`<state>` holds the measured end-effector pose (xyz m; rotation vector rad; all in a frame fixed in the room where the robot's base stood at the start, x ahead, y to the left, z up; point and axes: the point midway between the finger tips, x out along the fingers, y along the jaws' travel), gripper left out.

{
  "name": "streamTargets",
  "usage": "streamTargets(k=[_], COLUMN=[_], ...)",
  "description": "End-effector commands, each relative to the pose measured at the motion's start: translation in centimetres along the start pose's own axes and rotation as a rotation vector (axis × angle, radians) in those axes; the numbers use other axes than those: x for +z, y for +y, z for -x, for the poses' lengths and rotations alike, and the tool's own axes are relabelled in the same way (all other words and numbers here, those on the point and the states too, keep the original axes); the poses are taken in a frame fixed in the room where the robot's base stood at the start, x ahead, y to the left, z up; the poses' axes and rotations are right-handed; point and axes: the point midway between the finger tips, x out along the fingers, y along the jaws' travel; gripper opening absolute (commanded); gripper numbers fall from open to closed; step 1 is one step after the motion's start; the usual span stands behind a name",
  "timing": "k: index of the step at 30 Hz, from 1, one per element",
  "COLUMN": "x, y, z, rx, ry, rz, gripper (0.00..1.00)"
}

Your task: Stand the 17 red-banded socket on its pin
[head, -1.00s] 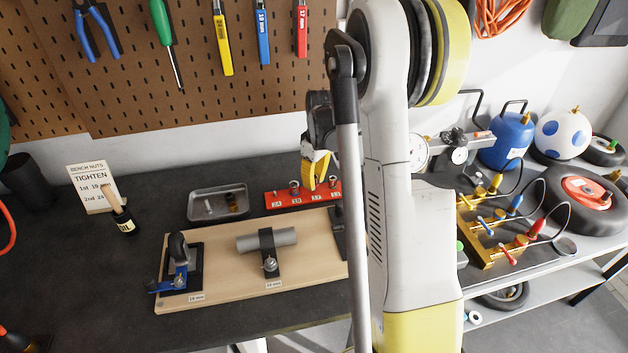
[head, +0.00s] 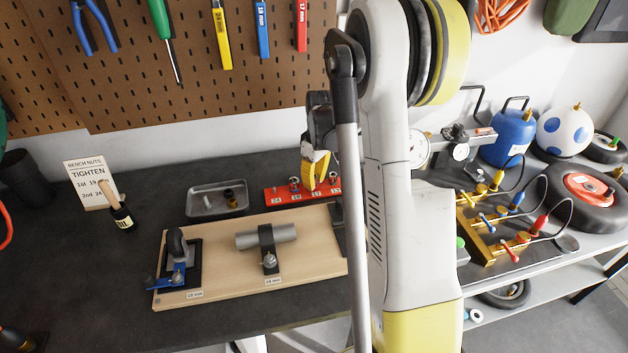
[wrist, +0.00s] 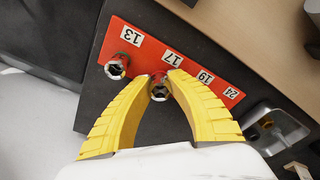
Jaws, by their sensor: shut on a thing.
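The red-banded 17 socket (wrist: 159,92) is between the fingertips of my gripper (wrist: 160,84) in the wrist view, its open end facing the camera. My yellow fingers are shut on it. It is lined up with the 17 label on the red rack (wrist: 149,45); its lower end and the pin are hidden, so I cannot tell whether it is seated. In the head view my gripper (head: 313,186) points down at the rack (head: 272,196), near the 17 label.
A socket (wrist: 116,67) stands at the 13 place, close beside my left finger. Another socket (head: 294,184) stands at 19. A grey tray (head: 190,211) with small parts is left of the rack. A wooden board (head: 215,285) with clamped fixtures lies in front.

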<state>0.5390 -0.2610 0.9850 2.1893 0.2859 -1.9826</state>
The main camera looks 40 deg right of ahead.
Motion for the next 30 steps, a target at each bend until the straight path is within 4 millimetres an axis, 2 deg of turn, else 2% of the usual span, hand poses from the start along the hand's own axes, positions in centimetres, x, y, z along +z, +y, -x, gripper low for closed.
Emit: streamTargets(k=[5,6,7,8,16,20,23,30], x=[0.0,0.0,0.0,0.0,0.0,0.0,0.1,0.1], y=[0.0,0.0,0.0,0.0,0.0,0.0,0.0,0.0], z=[-0.3,-0.2,-0.2,-0.2,-0.2,0.7,2.4,7.8], rx=[0.000,0.000,0.000,0.000,0.000,0.000,0.000,0.000], ry=[0.000,0.000,0.000,0.000,0.000,0.000,0.000,0.000], rz=[0.000,0.000,0.000,0.000,0.000,0.000,0.000,-0.001], gripper=[0.00,0.32,0.42,0.43,0.43,0.43,0.43,0.43])
